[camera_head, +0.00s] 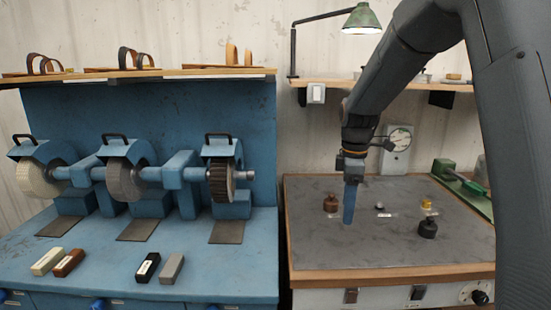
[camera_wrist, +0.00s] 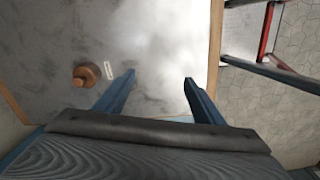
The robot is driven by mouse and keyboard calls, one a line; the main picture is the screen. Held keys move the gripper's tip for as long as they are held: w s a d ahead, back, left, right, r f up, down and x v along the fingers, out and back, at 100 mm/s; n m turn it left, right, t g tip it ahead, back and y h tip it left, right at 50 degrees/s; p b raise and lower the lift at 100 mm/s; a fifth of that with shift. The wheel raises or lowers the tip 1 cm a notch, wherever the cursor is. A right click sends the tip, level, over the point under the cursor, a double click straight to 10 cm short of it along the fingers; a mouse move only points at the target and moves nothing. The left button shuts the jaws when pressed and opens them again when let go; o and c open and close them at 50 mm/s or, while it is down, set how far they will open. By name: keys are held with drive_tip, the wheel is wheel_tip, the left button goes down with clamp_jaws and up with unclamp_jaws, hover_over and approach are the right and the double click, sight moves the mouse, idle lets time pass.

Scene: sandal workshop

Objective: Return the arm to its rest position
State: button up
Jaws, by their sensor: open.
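My gripper (camera_head: 349,205) hangs from my dark grey arm, pointing down above the left part of the grey-topped bench (camera_head: 330,250). In the wrist view, the two blue fingers of my gripper (camera_wrist: 159,82) stand wide apart with nothing between them. A brown knobbed weight (camera_wrist: 88,74) lies left of the fingers, apart from them, beside a small white label. The brown weight also shows in the head view (camera_head: 331,204), just left of my gripper.
A black weight (camera_head: 428,228) and a small brass weight (camera_head: 426,204) stand on the bench's right side. A dial gauge (camera_head: 398,140) is behind. A blue grinding machine (camera_head: 130,240) stands left. A shelf (camera_head: 340,84) and green lamp (camera_head: 362,19) are above the bench.

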drive_tip(key=s+f+m, duration=0.4)
drive_tip(key=s+m, duration=0.3)
drive_tip(key=s, duration=0.5)
drive_tip(key=s+f+m, duration=0.4)
drive_tip(key=s+m, duration=0.4)
drive_tip(key=s, duration=0.5)
drive_tip(key=shift+a+f+t, duration=0.15)
drive_tip(key=shift+a+t, duration=0.05)
drive_tip(key=shift+t, duration=0.2)
